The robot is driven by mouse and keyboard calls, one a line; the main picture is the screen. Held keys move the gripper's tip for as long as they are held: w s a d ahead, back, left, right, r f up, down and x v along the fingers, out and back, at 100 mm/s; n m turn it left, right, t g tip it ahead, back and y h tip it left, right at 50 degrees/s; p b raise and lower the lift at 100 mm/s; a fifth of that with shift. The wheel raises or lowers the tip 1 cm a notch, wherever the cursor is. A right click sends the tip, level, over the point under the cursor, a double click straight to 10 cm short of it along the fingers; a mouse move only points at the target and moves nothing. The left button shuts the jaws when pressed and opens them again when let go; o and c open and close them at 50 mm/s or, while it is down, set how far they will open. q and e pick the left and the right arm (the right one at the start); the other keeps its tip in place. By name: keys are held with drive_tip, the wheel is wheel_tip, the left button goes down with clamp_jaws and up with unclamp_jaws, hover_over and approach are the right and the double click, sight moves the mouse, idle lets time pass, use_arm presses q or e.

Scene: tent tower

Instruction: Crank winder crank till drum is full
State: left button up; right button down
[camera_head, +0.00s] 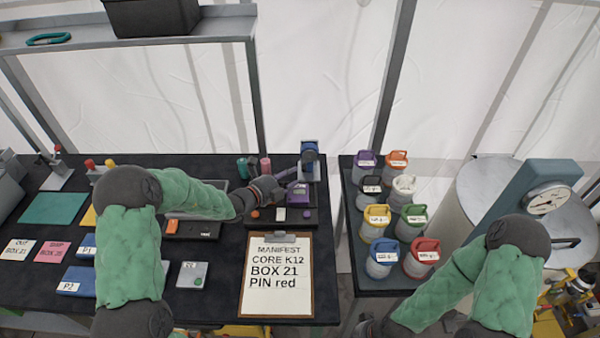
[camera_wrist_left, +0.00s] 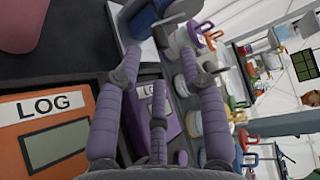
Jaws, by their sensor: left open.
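A blue upright device that looks like the winder (camera_head: 309,160) stands at the back right of the dark bench. It also shows at the top of the left wrist view (camera_wrist_left: 140,18). Its crank and how full its drum is cannot be made out. My left gripper (camera_head: 292,178) is just left of it, with open purple fingers (camera_wrist_left: 172,58) pointing towards the winder's base. I see nothing held between them. My right arm comes in from the right; a dark end part (camera_head: 368,327) shows at the bottom edge, too little to tell its state.
A purple log box (camera_wrist_left: 165,118) lies under my left fingers, and an orange LOG box (camera_wrist_left: 45,120) is beside it. A manifest clipboard (camera_head: 277,275) lies in front. Several coloured-lid jars (camera_head: 410,222) crowd the side table to the right. A shelf (camera_head: 80,40) hangs above at the left.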

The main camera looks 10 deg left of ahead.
use_arm(q)
drive_tip(key=b+x, duration=0.1)
drive_tip(key=x, duration=0.4)
drive_tip(key=shift+w+d+f, duration=0.1)
drive_tip(key=shift+w+d, duration=0.05)
drive_tip(key=shift+w, duration=0.2)
clamp_jaws()
